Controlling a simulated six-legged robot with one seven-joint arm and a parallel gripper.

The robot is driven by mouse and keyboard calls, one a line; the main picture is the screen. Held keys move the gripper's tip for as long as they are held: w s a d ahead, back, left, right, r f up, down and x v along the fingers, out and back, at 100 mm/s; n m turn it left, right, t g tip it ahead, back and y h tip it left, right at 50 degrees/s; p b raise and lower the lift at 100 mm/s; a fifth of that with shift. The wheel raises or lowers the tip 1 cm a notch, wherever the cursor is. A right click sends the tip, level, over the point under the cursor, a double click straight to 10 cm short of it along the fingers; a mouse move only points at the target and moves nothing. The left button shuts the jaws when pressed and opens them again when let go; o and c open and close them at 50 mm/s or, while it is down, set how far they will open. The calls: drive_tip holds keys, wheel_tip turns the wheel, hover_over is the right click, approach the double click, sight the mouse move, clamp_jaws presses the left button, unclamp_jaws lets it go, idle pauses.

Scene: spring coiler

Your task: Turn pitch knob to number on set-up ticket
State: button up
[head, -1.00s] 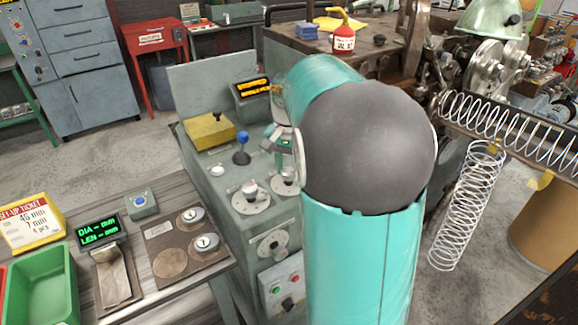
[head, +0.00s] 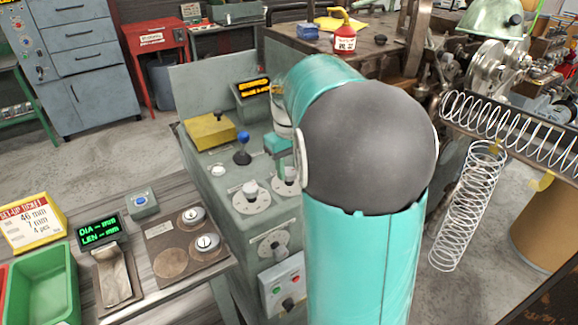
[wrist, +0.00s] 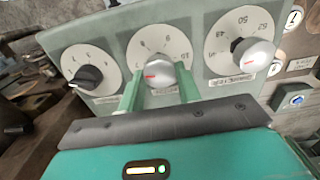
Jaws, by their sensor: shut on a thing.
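The set-up ticket (head: 30,222) at the left of the head view reads 46 mm, 7 mm, 4 pcs. In the wrist view, the middle dial (wrist: 158,48) has a silver knob (wrist: 158,73) with a red mark; its plate shows numbers including 7, 9 and 10. My gripper (wrist: 160,92) is shut on this knob, one green finger on each side. The exact number under the mark cannot be told. In the head view my arm hides most of the gripper; part of the middle dial (head: 284,188) shows.
A larger-numbered dial (wrist: 237,42) with a silver knob stands right of the held knob, and a black-knobbed dial (wrist: 90,72) left. A blue-topped lever (head: 242,148) and yellow box (head: 208,132) stand on the console. A spring (head: 468,205) hangs at right.

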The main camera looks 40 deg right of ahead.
sight(289, 170)
drive_tip(key=shift+n, duration=1)
drive_tip(key=shift+r, duration=0.1)
drive_tip(key=o, duration=1)
wheel_tip(289, 170, up, 14)
drive_tip(key=s+a+f+t, duration=0.2)
drive_tip(key=s+a+f, duration=0.2)
drive_tip(key=s+a, duration=0.4)
drive_tip(key=s+a+f+m+t, duration=0.1)
drive_tip(key=s+a+f+t, duration=0.2)
drive_tip(key=a, duration=1)
drive_tip(key=s+f, duration=0.2)
drive_tip(key=s, duration=0.3)
drive_tip(key=shift+s+a+m+t, duration=0.3)
drive_tip(key=shift+s+a, duration=0.1)
